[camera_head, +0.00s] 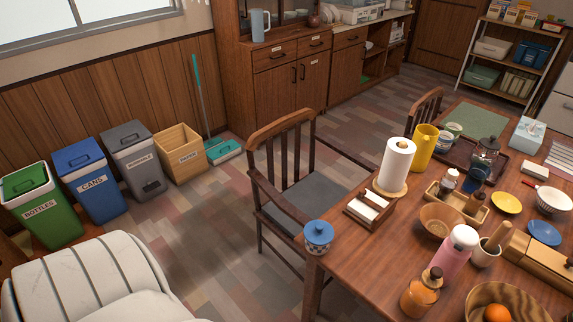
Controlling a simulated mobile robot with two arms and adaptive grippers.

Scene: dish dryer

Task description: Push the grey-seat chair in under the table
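The grey-seat chair (312,198) is a dark wooden armchair with a slatted back. It stands upright at the left side of the wooden table (348,268), its back towards the bins. Its seat lies mostly outside the table's left edge, and the table's near-left corner hides part of its front. Neither of my grippers shows in the head view.
Green (45,208), blue (90,180) and grey (133,158) bins and a wooden paper box (180,152) line the left wall. A white cushioned seat (90,285) is at lower left. Open floor (205,235) lies behind the chair. The table is crowded.

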